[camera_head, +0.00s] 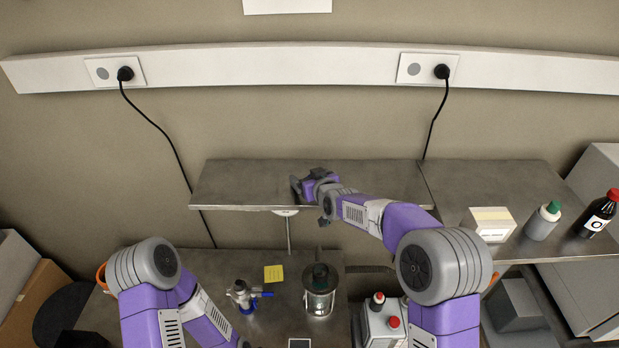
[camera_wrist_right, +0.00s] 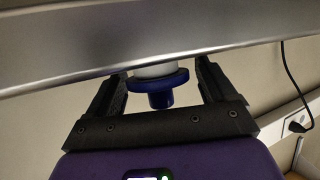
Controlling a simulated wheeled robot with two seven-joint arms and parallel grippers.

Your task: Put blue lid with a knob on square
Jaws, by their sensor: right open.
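In the right wrist view a blue lid with a knob (camera_wrist_right: 160,86) shows between my right gripper's two dark fingers, against a pale round body (camera_wrist_right: 155,70). There is a visible gap to each finger. My right gripper (camera_wrist_right: 162,72) is open around it. In the head view the right gripper (camera_head: 306,184) is at the raised grey shelf's front edge, and I cannot make out the lid there. A yellow square (camera_head: 274,273) lies on the lower bench; I cannot tell whether it is the task's square.
The raised shelf (camera_head: 245,185) crosses above the lower bench (camera_head: 215,268). On the bench stand a blue-handled device (camera_head: 241,296) and a glass-and-metal vessel (camera_head: 319,291). A white box (camera_head: 488,223), a green-capped bottle (camera_head: 543,221) and a dark bottle (camera_head: 598,214) stand at right.

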